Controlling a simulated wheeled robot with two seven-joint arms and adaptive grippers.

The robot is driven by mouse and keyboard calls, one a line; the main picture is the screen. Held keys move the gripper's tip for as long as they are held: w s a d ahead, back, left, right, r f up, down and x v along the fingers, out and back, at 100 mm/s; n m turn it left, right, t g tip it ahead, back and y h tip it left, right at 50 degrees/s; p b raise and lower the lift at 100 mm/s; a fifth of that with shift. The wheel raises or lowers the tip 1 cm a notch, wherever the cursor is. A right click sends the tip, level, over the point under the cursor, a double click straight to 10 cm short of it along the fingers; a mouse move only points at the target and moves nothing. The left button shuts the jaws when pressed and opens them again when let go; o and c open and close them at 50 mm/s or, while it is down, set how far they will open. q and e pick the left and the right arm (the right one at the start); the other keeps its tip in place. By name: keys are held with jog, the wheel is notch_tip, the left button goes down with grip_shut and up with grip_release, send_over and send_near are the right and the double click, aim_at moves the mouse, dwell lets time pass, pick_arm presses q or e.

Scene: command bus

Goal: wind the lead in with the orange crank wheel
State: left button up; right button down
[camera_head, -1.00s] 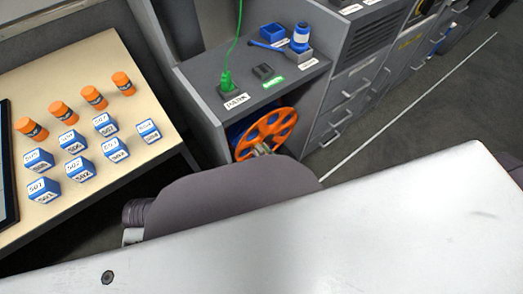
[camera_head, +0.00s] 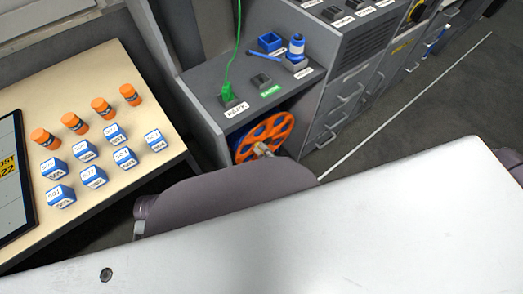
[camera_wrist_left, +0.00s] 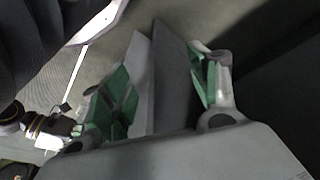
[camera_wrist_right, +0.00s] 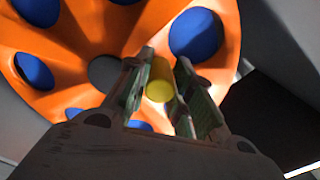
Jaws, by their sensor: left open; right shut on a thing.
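The orange crank wheel (camera_head: 281,128) stands upright in the open bay under the grey counter; blue shows through its holes. In the right wrist view the wheel (camera_wrist_right: 110,28) fills the upper left, and its yellow handle (camera_wrist_right: 160,80) is between the fingers of my right gripper (camera_wrist_right: 161,68), which is shut on it. In the head view my right gripper (camera_head: 262,150) shows small at the wheel's lower part. A green lead (camera_head: 235,50) runs down to a green plug (camera_head: 227,91) on the counter. My left gripper (camera_wrist_left: 162,68) is open, with a grey panel edge showing between its fingers.
Grey drawers (camera_head: 340,115) stand right of the bay.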

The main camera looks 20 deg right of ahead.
aim_at(266, 134)
jog(key=shift+w+d+r+m+p, duration=0.1)
jog(key=shift+d+r+m+p, duration=0.2)
jog(key=shift+m, duration=0.3)
jog(key=shift+w+d+r+m+p, duration=0.1)
jog(key=shift+d+r+m+p, duration=0.1)
jog(key=shift+r+m+p, duration=0.3)
jog(key=m, duration=0.2)
jog(key=d, duration=0.1)
jog(key=shift+w+d+r+m, duration=0.1)
jog(key=shift+w+r+m, duration=0.15)
jog(key=shift+m, duration=0.15)
jog(key=m, duration=0.1)
jog(key=d+m, duration=0.1)
jog(key=m, duration=0.1)
jog(key=shift+w+d+r, duration=0.25)
jog(key=shift+d+r, duration=0.05)
jog(key=shift+w+d+m, duration=0.1)
jog(key=shift+d+m, duration=0.15)
jog(key=shift+m, duration=0.35)
jog(key=shift+d+m, duration=0.2)
jog(key=shift+m, duration=0.2)
pick_arm(q)
jog(key=shift+s+a+f, duration=0.1)
jog(key=shift+a+f, duration=0.05)
jog(key=shift+f, duration=0.45)
jog(key=shift+s+a+f, duration=0.1)
jog(key=shift+f, duration=0.45)
